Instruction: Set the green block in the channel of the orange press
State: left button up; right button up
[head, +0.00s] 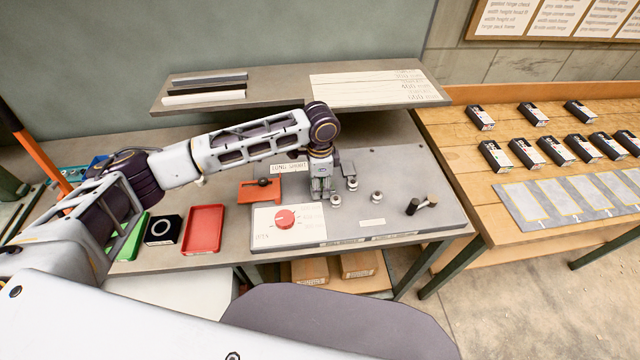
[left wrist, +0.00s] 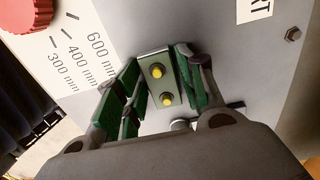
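My left gripper (head: 322,194) points straight down over the grey bench panel. In the left wrist view its green-padded fingers (left wrist: 160,88) stand apart on either side of a grey-green piece (left wrist: 153,70) with two yellow studs. Small gaps seem to show beside it; I cannot tell whether the pads touch it. I cannot tell whether this piece is the green block. An orange fixture (head: 256,193) with a dark knob, possibly the press, sits left of the gripper; its channel cannot be made out. My right gripper is not in view.
A red dial (head: 286,218) lies in front of the gripper. A red tray (head: 203,229), a black box (head: 162,230) and a green tray (head: 131,239) are at left. A raised shelf (head: 280,84) stands behind. Metal knobs (head: 376,197) and a dark handle (head: 411,206) stand at right.

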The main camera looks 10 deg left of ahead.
pick_arm(q)
jog(key=shift+r, duration=0.15)
notch_tip(320, 180, up, 12)
jog(key=b, duration=0.1)
dwell(0.7)
